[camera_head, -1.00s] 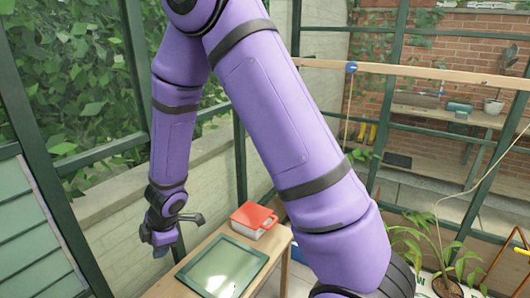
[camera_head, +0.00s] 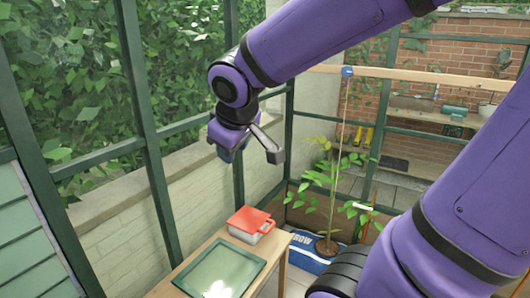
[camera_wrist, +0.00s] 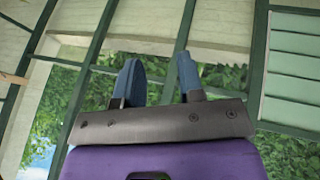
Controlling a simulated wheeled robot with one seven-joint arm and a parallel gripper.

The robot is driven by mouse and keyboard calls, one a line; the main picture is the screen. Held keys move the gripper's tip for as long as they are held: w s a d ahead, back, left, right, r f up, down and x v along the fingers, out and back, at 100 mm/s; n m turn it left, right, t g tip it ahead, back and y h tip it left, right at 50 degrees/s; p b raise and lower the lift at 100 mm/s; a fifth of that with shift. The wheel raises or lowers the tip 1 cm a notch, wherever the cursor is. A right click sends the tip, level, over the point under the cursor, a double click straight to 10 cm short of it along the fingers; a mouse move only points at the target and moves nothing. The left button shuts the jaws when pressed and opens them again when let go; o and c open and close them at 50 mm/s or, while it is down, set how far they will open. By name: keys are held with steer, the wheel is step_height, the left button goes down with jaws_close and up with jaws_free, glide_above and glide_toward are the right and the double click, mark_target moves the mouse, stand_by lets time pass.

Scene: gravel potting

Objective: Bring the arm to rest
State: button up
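My purple arm (camera_head: 320,40) is raised and bent across the upper right of the head view. My gripper (camera_head: 228,152) hangs at its end, above and behind the small wooden table, in front of the low wall. In the wrist view my gripper (camera_wrist: 160,75) shows two blue fingers standing apart with nothing between them. It is open and empty, and touches nothing that I can see.
The table (camera_head: 200,248) bears a green-framed tray (camera_head: 222,268) and a red-and-white box (camera_head: 250,222). Green window frames (camera_head: 145,130) and a wall (camera_head: 190,200) border the left.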

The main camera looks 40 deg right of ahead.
steer(key=s+a+r+m+y, duration=0.1)
steer(key=s+r+m+y, duration=0.1)
steer(key=s, duration=0.8)
steer(key=shift+s+a+r+m, duration=0.15)
steer(key=shift+s+r+m, duration=0.2)
steer(key=shift+r+m, duration=0.15)
steer(key=shift+o, duration=0.5)
steer(key=shift+s+a+g, duration=0.2)
steer(key=shift+s+g, duration=0.1)
steer(key=shift+s, duration=0.15)
steer(key=shift+w, duration=0.15)
